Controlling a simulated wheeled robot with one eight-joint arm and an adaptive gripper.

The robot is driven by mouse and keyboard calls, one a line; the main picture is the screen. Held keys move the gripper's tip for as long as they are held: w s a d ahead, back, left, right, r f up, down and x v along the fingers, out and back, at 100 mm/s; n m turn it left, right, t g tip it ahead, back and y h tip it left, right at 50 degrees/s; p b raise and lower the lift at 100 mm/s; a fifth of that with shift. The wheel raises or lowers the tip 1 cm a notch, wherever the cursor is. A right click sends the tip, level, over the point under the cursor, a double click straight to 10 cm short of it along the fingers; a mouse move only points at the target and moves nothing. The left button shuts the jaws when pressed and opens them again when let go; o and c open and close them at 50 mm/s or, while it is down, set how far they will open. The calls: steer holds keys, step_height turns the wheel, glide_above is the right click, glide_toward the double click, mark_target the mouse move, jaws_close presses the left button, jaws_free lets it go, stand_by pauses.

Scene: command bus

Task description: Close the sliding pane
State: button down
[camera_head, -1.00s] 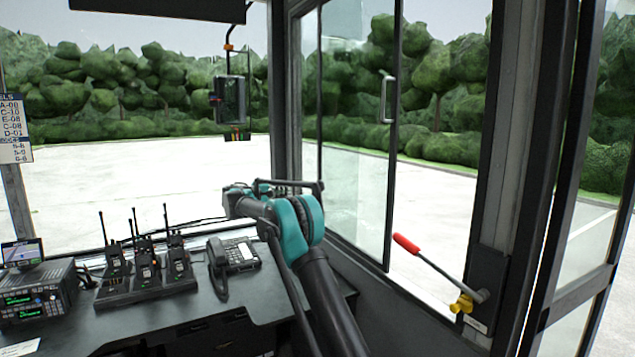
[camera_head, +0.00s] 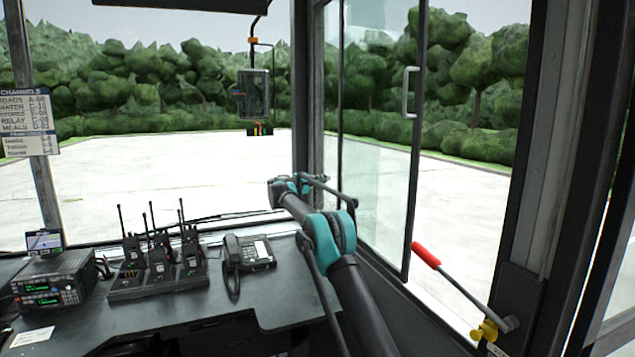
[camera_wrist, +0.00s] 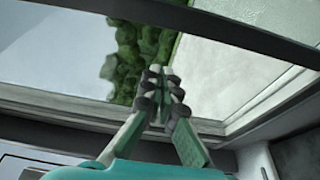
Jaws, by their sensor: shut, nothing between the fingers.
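The sliding pane (camera_head: 377,180) is the clear glass in the side window, with a dark upright edge (camera_head: 415,160) and a pale loop handle (camera_head: 410,92) on that edge. An open gap lies between this edge and the thick window post to the right. My arm reaches toward the front corner, left of the pane; in the head view my gripper's fingertips cannot be made out. In the wrist view my gripper (camera_wrist: 163,88) is shut and empty, in front of a window with trees and pavement beyond. The handle is not recognisable there.
A red-tipped lever (camera_head: 426,254) sticks up below the gap. The desk (camera_head: 215,318) holds several handheld radios (camera_head: 157,262), a telephone (camera_head: 256,252) and a radio set (camera_head: 52,284). A dark bar (camera_wrist: 220,30) crosses the top of the wrist view.

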mark_target(371, 197)
steer(key=x, duration=0.3)
steer(key=shift+s, duration=0.45)
steer(key=shift+s+d, duration=0.3)
steer(key=shift+s, duration=0.45)
steer(key=shift+s+d, duration=0.3)
steer(key=shift+s, duration=0.45)
steer(key=s+d, duration=0.3)
steer(key=s, duration=0.5)
steer(key=s+d, duration=0.2)
steer(key=s, duration=0.7)
steer(key=s+d, duration=0.3)
steer(key=s, duration=0.6)
steer(key=shift+s+d, duration=0.15)
steer(key=shift+d, duration=0.15)
steer(key=shift+s+d+f, duration=0.1)
steer(key=shift+s, duration=0.15)
